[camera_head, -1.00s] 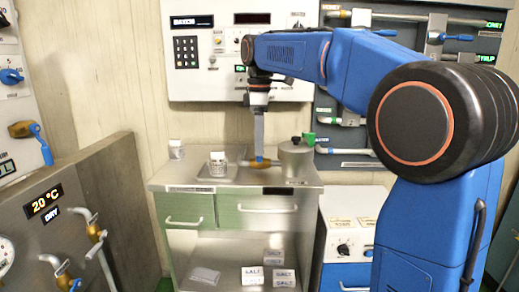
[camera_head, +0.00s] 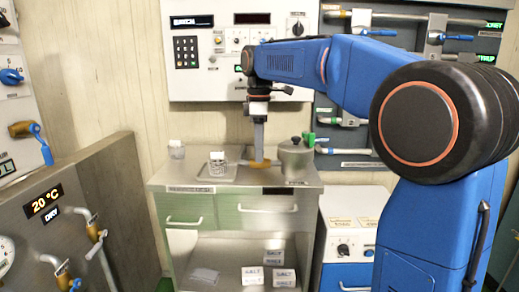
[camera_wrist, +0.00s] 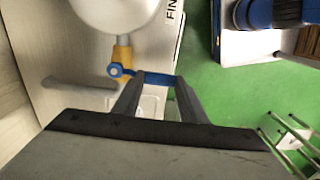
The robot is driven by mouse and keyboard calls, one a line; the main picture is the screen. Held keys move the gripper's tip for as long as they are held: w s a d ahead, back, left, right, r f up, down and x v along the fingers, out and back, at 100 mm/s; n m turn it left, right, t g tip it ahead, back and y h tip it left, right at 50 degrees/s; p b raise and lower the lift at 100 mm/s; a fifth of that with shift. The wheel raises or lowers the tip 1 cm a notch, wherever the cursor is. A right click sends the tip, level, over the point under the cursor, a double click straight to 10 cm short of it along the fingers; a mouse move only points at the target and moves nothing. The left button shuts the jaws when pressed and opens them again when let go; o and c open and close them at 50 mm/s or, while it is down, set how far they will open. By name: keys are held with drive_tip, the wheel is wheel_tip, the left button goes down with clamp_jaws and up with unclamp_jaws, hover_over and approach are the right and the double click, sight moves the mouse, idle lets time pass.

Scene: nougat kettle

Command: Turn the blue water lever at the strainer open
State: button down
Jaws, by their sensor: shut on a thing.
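The blue water lever (camera_wrist: 158,78) shows in the wrist view, its round pivot at a brass valve body (camera_wrist: 122,50) below a pale rounded vessel. My gripper (camera_wrist: 160,82) is shut on the lever's arm, with a finger at either side. In the head view my gripper (camera_head: 259,158) points straight down at the brass valve on the counter, just left of the grey lidded pot (camera_head: 295,160). The blue lever is hidden there by my fingers or too small to make out. I cannot tell how far it is turned.
A tray (camera_head: 205,181) with a small wire-like cup (camera_head: 217,167) stands left of the valve on the cabinet top. A wall control panel (camera_head: 215,80) is behind my arm. A green floor (camera_wrist: 235,105) shows beside the counter.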

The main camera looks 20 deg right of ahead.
drive_tip(key=shift+w+a+m, duration=0.8)
drive_tip(key=shift+w+m, duration=0.8)
drive_tip(key=shift+m, duration=1.4)
drive_tip(key=shift+w+a+m, duration=0.8)
drive_tip(key=shift+w+m, duration=0.85)
drive_tip(key=shift+m, duration=1.35)
drive_tip(key=shift+w+a+m, duration=0.8)
drive_tip(key=shift+w+m, duration=0.8)
drive_tip(key=shift+m, duration=1.4)
drive_tip(key=c, duration=1.1)
unclamp_jaws()
drive_tip(key=shift+r, duration=0.1)
